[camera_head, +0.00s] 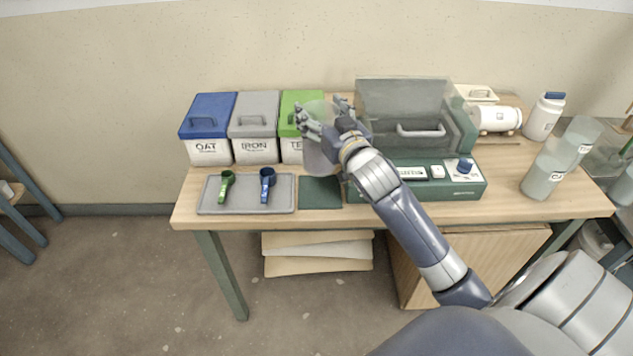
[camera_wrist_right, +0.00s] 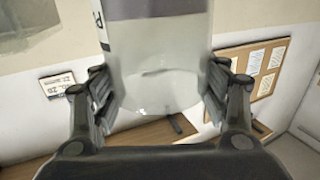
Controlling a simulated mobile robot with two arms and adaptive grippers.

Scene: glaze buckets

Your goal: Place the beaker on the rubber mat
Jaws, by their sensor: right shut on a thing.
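My right gripper (camera_head: 325,116) is shut on a clear, translucent beaker (camera_head: 316,153). The beaker hangs in front of the green-lidded bin, above the back of the dark green rubber mat (camera_head: 320,194). In the right wrist view the beaker (camera_wrist_right: 160,75) sits between both fingers of the gripper (camera_wrist_right: 160,106), with a dark band and part of a label near the top. The mat lies flat on the table between the grey tray and the green machine, and its visible part is bare. My left gripper is out of view.
A grey tray (camera_head: 245,207) with a green scoop (camera_head: 226,186) and a blue scoop (camera_head: 267,184) lies left of the mat. Bins with blue (camera_head: 207,116), grey (camera_head: 255,112) and green lids stand behind. The green machine (camera_head: 458,187) is right. Translucent containers (camera_head: 543,175) stand far right.

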